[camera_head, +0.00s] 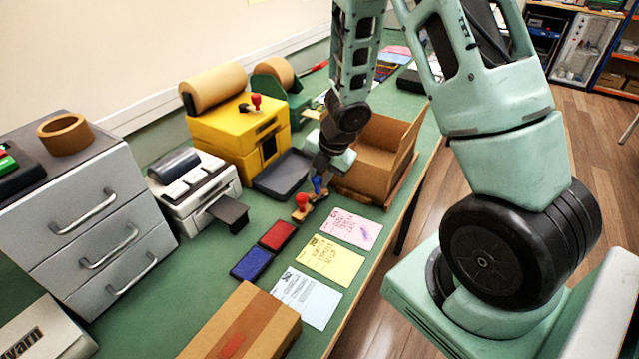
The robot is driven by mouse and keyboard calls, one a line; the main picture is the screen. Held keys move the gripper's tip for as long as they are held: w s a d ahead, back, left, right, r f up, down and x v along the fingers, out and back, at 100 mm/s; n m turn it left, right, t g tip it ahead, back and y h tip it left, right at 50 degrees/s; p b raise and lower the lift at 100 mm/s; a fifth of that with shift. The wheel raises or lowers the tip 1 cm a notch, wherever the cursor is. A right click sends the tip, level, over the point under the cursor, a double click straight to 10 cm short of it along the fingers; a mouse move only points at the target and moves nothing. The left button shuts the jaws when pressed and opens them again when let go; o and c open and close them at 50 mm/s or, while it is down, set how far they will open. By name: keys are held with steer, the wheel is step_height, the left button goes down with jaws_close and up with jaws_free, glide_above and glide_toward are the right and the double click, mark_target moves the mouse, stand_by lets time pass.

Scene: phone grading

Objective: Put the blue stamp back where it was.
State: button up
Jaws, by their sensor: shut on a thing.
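My gripper (318,172) points down above the green table, just in front of the cardboard box. It is shut on the blue stamp (317,185), of which only a small blue part shows below the fingers. A red stamp (301,203) stands close by to the lower left, on what looks like a small wooden holder (299,216). I cannot tell whether the blue stamp touches this holder. A red ink pad (277,235) and a blue ink pad (252,264) lie nearer. Pink (352,228), yellow (333,259) and pale blue (306,297) sheets lie to their right.
An open cardboard box (379,150) stands right behind my gripper. A dark grey tray (282,174) lies to its left, near a yellow machine (238,130) and a white card machine (194,190). A closed carton (245,325) is at the front. Grey drawers (85,215) stand left.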

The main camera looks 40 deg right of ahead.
steer(key=shift+f, duration=0.15)
steer(key=shift+f, duration=0.15)
steer(key=o, duration=0.8)
steer(key=shift+r, duration=0.2)
